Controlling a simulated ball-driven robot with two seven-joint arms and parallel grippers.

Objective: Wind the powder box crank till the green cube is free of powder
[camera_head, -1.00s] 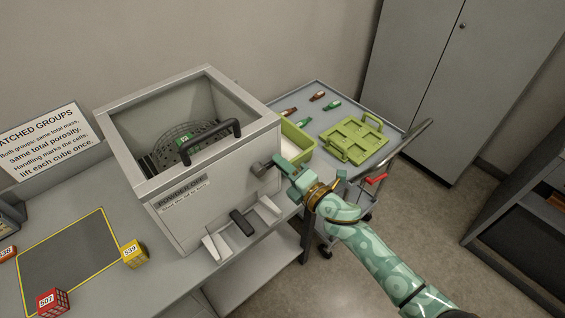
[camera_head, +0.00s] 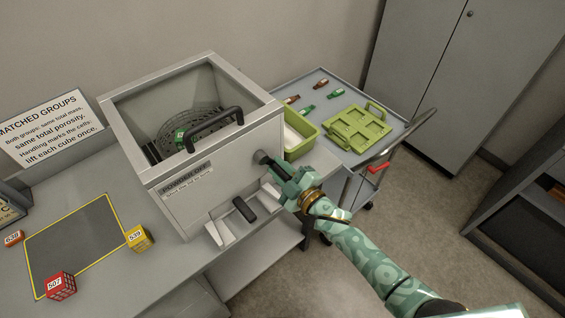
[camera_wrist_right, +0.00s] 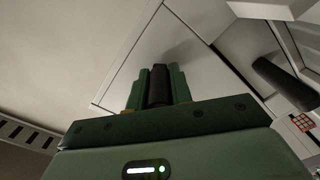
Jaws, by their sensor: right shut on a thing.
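The grey powder box (camera_head: 215,172) stands on the bench with an open top. Inside it a round perforated drum (camera_head: 205,122) shows, with the green cube (camera_head: 181,138) at its left side. The cube's face looks green; how much powder is on it is too small to tell. The dark crank (camera_head: 261,157) is on the box's right front wall. My right gripper (camera_head: 282,176) is shut on the crank's handle. In the right wrist view the black handle (camera_wrist_right: 158,84) sits between both green fingers. My left gripper is out of view.
A black carry handle (camera_head: 213,130) and a black front handle (camera_head: 244,209) are on the box. A yellow cube (camera_head: 138,238) and a red cube (camera_head: 61,286) stand by the dark mat (camera_head: 75,250).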

